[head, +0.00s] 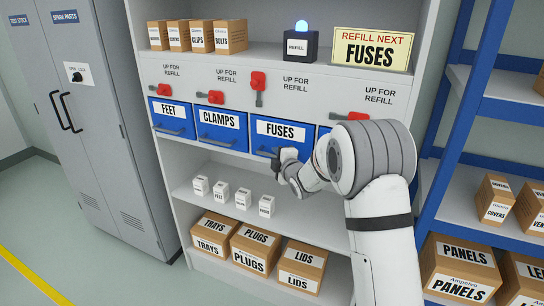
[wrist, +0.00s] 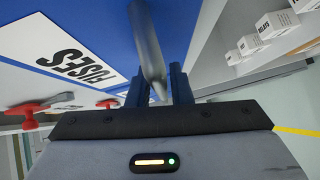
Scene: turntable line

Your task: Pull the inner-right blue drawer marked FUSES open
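The blue FUSES drawer (head: 283,144) is third from the left in the drawer row and looks shut, flush with its neighbours. Its red lever (head: 258,88) points upright. My gripper (head: 280,158) is at the drawer's lower front, covering part of its handle. In the wrist view the grey handle bar (wrist: 147,40) runs down between my two dark fingers (wrist: 158,88), which stand apart on either side of it. I cannot tell whether they touch it. The blue front and FUSES label (wrist: 80,65) are beside the bar.
The FEET drawer (head: 172,131) and CLAMPS drawer (head: 222,145) sit to the left, their levers lying sideways. My arm partly hides a fourth drawer at right. Small white boxes (head: 243,196) stand on the shelf below. A blue rack (head: 475,105) stands on the right.

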